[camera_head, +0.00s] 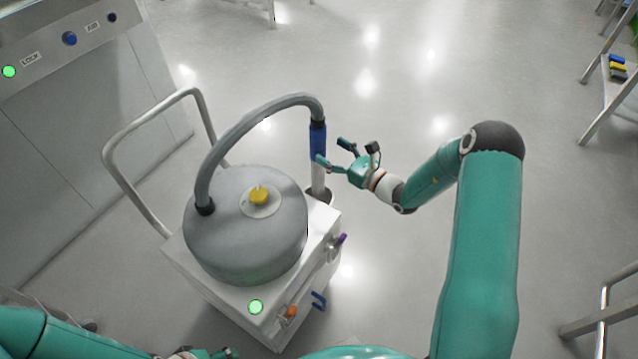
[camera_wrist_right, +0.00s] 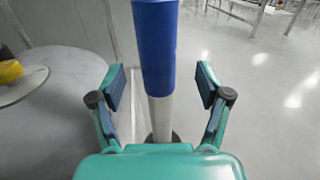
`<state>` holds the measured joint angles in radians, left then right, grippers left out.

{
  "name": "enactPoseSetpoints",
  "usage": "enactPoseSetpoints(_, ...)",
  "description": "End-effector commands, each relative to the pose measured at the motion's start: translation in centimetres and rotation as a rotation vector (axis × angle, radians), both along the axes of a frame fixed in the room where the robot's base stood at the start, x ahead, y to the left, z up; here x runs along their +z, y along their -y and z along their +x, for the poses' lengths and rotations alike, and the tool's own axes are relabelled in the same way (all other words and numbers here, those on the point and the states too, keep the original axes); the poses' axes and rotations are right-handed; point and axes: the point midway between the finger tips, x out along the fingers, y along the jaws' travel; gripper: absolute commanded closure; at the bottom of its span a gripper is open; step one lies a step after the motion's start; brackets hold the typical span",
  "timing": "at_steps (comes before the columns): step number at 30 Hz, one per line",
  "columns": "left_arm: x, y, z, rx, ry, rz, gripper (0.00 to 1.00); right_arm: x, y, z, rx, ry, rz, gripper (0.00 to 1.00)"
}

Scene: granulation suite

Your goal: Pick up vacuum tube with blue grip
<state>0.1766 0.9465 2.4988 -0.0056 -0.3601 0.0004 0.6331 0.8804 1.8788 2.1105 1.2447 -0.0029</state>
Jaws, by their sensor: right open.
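The vacuum tube stands upright at the right side of the vacuum cart, with a blue grip (camera_head: 318,141) above a pale lower pipe (camera_head: 318,180). A grey hose (camera_head: 245,125) arches from it to the round grey lid. My right gripper (camera_head: 331,151) is open beside the blue grip. In the right wrist view the blue grip (camera_wrist_right: 155,45) and pale pipe (camera_wrist_right: 160,115) stand in line with the gap between the open fingers, with room on both sides. My left gripper (camera_head: 215,353) only partly shows at the bottom edge; its fingers are unclear.
The white cart (camera_head: 215,290) has a grey lid (camera_head: 245,245) with a yellow knob (camera_head: 259,195) and a metal push handle (camera_head: 115,175). A control cabinet (camera_head: 90,120) stands at left. A metal rack (camera_head: 606,105) stands at far right. Floor behind the right gripper is clear.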

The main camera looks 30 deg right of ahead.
Motion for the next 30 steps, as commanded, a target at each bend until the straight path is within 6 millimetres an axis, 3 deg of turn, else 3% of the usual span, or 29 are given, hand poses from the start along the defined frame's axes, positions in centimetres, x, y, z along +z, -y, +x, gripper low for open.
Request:
enactPoseSetpoints(5, -0.1, 0.0, 0.0, 0.000, 0.000, 0.000, 0.29, 0.0, -0.4, 1.0, 0.001, 0.001, 0.000, 0.24)
enactPoseSetpoints(15, -0.3, 0.0, 0.0, 0.000, 0.000, 0.000, 0.29, -0.3, -2.0, 4.9, 0.000, 0.001, 0.000, 0.24)
enactPoseSetpoints(23, -0.3, 0.0, 0.0, 0.000, 0.000, 0.000, 0.29, -0.2, -2.0, 5.1, -0.001, 0.000, 0.000, 0.24)
enactPoseSetpoints(30, -0.3, 0.0, 0.0, 0.000, 0.000, 0.000, 0.29, -0.2, -2.0, 5.1, -0.001, 0.000, 0.000, 0.62)
